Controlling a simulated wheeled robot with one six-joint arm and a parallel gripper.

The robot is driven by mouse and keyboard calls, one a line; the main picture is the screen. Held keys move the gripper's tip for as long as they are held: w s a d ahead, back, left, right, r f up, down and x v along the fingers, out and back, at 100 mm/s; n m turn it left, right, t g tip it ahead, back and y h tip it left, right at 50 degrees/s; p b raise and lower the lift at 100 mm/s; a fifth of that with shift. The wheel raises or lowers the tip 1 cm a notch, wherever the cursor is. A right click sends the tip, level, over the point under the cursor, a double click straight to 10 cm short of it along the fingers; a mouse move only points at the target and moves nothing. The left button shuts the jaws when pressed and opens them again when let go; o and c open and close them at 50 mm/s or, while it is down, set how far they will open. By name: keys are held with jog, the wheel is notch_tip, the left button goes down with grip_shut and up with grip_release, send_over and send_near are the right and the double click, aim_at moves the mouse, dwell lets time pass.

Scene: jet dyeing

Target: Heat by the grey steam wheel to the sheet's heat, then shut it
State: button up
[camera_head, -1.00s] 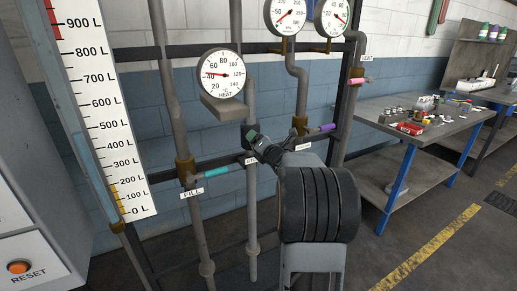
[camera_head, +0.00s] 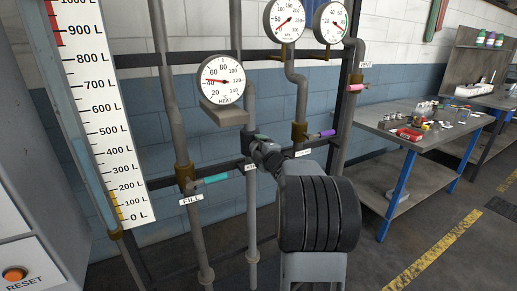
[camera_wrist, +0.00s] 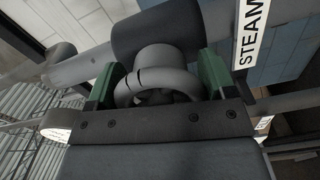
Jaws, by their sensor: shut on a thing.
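The grey steam wheel (camera_wrist: 150,88) sits between the green-tipped fingers of my gripper (camera_wrist: 158,82) in the wrist view. The fingers are shut on its rim, one on each side. A white STEAM label (camera_wrist: 258,38) stands to the right of it. In the head view my gripper (camera_head: 258,146) is at the pipe below the heat gauge, and the wheel is mostly hidden by it. The heat gauge (camera_head: 222,81) has a red needle pointing left, roughly between 40 and 60. No heat sheet can be made out.
The teal-handled FILL valve (camera_head: 215,179) is close left of my gripper. A purple-handled valve (camera_head: 327,133) is close right, and a pink-handled one (camera_head: 356,87) farther right. A level scale (camera_head: 100,110) stands left. A workbench (camera_head: 420,140) with small items stands right.

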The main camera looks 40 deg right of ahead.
jog(key=shift+m+p, duration=0.35)
jog(key=shift+m, duration=1.15)
jog(key=o, duration=0.9)
jog(key=shift+s+a, duration=0.3)
jog(key=shift+s, duration=1.95)
jog(key=shift+s+a, duration=0.35)
jog(key=shift+s, duration=1.95)
jog(key=shift+s+a, duration=0.3)
jog(key=shift+s, duration=1.95)
